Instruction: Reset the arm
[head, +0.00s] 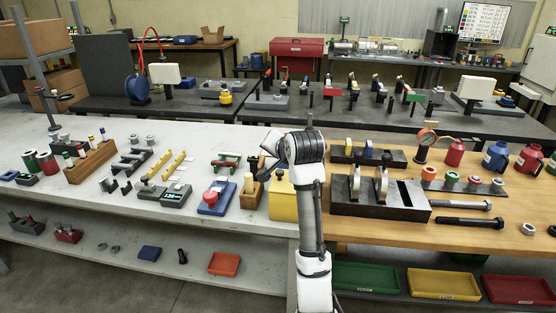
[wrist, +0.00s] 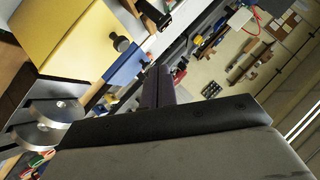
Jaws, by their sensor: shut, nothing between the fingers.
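My arm rises from the bottom centre of the head view and bends to the left at its top. My gripper (head: 269,150) is above the bench, close to the yellow box (head: 283,202) in the picture. In the wrist view the dark fingers (wrist: 158,78) lie together, with nothing visible between them. The yellow box also shows at the upper left of the wrist view (wrist: 75,38). Whether the gripper touches anything below it cannot be told.
The black fixture with metal discs (head: 402,207) stands right of my arm on the wooden top (head: 400,237). The blue-based device (head: 213,200) and wooden rack (head: 91,165) are to the left. Bolts (head: 468,222) and coloured bottles (head: 496,155) are at the right. Trays sit on the lower shelf.

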